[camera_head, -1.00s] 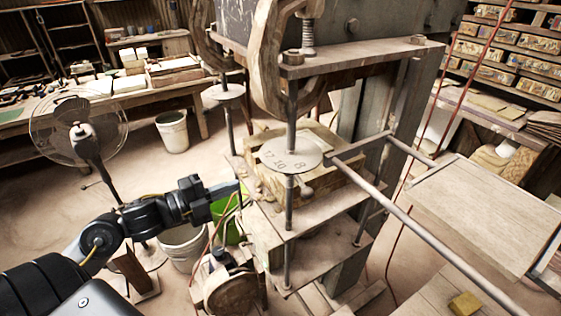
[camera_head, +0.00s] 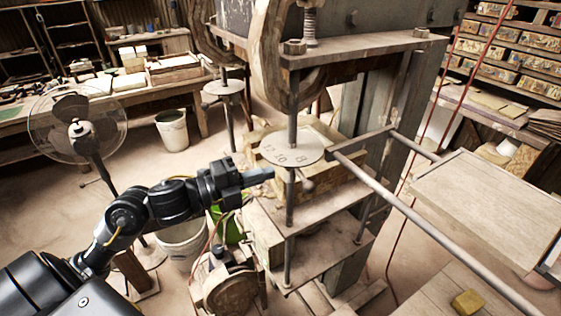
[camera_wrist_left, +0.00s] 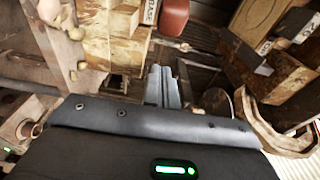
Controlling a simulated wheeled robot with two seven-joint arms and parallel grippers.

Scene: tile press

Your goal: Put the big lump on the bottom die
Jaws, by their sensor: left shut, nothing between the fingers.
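My left gripper (camera_head: 262,176) is shut and empty, at the left front edge of the press, beside the round numbered plate (camera_head: 290,148). Its closed fingers (camera_wrist_left: 165,88) also show in the left wrist view. In the left wrist view a reddish-brown rounded thing (camera_wrist_left: 173,16) is at the top, beside a lettered wooden block (camera_wrist_left: 110,45). I cannot tell if it is the big lump. My right gripper is not in view.
A fan (camera_head: 78,125) and a white bucket (camera_head: 173,130) stand at the left.

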